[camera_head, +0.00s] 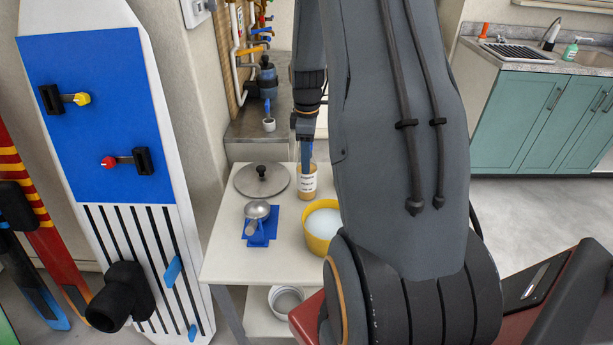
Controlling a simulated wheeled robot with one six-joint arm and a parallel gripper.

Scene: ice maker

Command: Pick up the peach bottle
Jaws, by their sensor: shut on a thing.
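The peach bottle (308,188) stands upright on the white table, toward its back right. It is clear with orange-peach contents and a white label with dark print. My gripper (307,168) points down at the bottle from above and is shut on it. One dark blue finger shows at the bottle's upper part; the other finger is hidden. I cannot tell whether the bottle's base touches the table.
On the white table (222,262) are a round grey lid (262,180), a metal scoop (257,210) on a blue stand (260,232) and a yellow bowl (318,240) close in front of the bottle. A tall blue-and-white panel (100,150) stands at left.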

